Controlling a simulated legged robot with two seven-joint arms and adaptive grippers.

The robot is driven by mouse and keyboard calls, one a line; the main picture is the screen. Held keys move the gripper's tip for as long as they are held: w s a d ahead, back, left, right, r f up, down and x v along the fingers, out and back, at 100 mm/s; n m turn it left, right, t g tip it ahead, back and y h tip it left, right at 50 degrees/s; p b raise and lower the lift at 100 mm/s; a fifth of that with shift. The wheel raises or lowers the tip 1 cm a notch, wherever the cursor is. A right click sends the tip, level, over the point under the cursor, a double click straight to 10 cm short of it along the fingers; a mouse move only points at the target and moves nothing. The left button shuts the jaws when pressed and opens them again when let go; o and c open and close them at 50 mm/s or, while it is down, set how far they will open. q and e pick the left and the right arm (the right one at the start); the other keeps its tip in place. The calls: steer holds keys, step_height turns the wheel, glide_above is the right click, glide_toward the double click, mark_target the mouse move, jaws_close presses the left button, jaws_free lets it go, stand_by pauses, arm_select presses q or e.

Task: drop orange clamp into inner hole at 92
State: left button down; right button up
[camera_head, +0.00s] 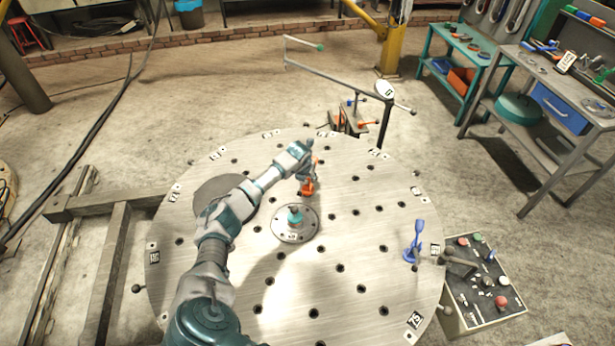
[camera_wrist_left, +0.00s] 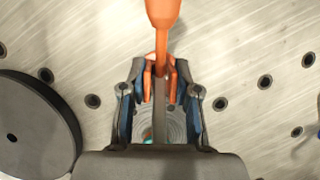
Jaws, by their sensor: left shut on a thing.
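The orange clamp (camera_head: 307,188) is held by my left gripper (camera_head: 308,174) above the round steel table (camera_head: 330,285), behind the central hub. In the left wrist view, the clamp's orange handle (camera_wrist_left: 163,12) points to the top edge, and my left gripper (camera_wrist_left: 160,95) is shut around its body. The clamp's lower end is mostly hidden there. Rings of dark holes cover the table top. Small number labels sit around the rim; one near the front right (camera_head: 415,320) seems to read 75. I cannot make out a 92. My right gripper is not in view.
A central hub (camera_head: 295,236) with a teal knob stands in front of the clamp. A dark disc (camera_head: 208,186) lies at the left, partly behind my arm. A blue clamp (camera_head: 416,240) stands near the right rim, beside a control box (camera_head: 478,285). A bent rail (camera_head: 335,78) rises behind the table.

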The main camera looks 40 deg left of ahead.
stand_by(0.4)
arm_select(q)
steer(key=shift+f+b, duration=0.55)
steer(key=shift+f, duration=0.2)
steer(key=shift+f, duration=0.35)
steer(key=shift+f+b, duration=0.35)
steer(key=shift+b, duration=0.05)
steer(key=c, duration=1.1)
jaws_free()
steer(key=shift+r, duration=0.1)
steer(key=shift+c, duration=0.2)
steer(key=shift+r, duration=0.1)
